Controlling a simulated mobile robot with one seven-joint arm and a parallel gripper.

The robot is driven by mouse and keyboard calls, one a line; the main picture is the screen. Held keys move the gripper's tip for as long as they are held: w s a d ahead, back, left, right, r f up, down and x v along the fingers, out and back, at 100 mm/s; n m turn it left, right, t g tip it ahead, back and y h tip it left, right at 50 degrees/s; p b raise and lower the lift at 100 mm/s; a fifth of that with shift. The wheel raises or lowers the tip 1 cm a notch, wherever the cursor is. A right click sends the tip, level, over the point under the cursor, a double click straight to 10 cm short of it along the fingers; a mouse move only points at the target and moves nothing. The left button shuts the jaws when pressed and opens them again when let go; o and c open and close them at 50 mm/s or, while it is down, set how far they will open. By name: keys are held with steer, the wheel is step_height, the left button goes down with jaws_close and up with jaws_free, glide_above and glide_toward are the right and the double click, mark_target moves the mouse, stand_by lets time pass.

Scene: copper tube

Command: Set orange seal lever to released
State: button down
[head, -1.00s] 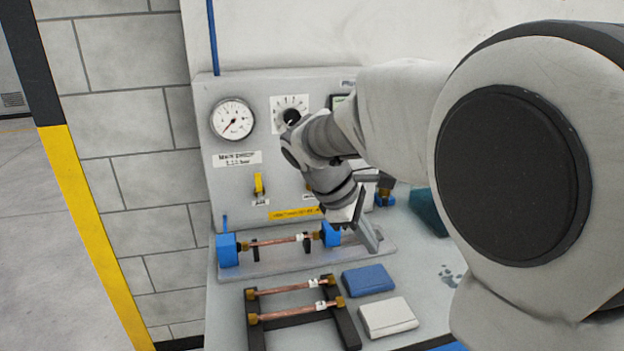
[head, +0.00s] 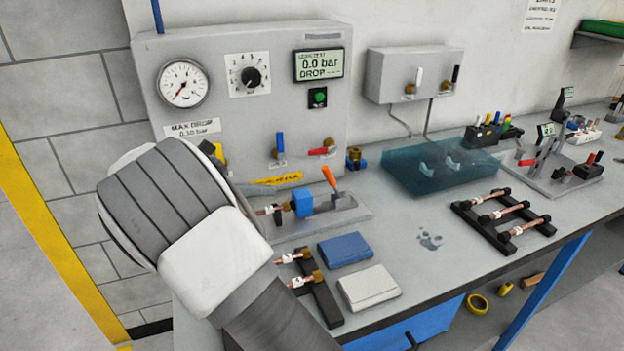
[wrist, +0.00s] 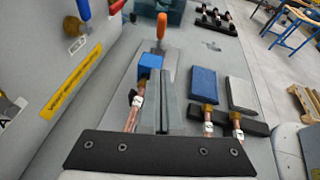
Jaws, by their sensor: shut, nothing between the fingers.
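The orange seal lever (head: 329,178) stands up, leaning slightly left, on the test fixture to the right of the blue clamp block (head: 302,203). In the wrist view the lever (wrist: 161,27) is just beyond the blue block (wrist: 150,61). A copper tube (wrist: 133,115) runs into that block. My gripper (wrist: 168,72) is shut and empty; its grey fingers reach forward beside the block, short of the lever in the picture. I cannot tell their height over the fixture. In the head view my arm hides the fingers and the fixture's left part.
Blue (head: 345,250) and white (head: 368,288) pads lie in front of the fixture, beside a black tube rack (head: 318,290). The gauge panel (head: 215,75) rises behind. A teal translucent tray (head: 440,165) stands right.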

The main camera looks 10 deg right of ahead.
mark_target(299, 199)
stand_by(0.3)
steer(key=b+x, duration=0.1)
steer(key=x, duration=0.8)
steer(key=shift+d+f, duration=0.15)
steer(key=d, duration=0.1)
steer(key=w+d, duration=0.1)
steer(key=d+r, duration=0.1)
steer(key=shift+w+b, duration=0.15)
steer(key=shift+b, duration=0.15)
steer(key=shift+w+d+r, duration=0.2)
steer(key=shift+d+r, duration=0.05)
steer(key=shift+d, duration=0.2)
steer(key=shift+d+r, duration=0.1)
steer(key=shift+r, duration=0.05)
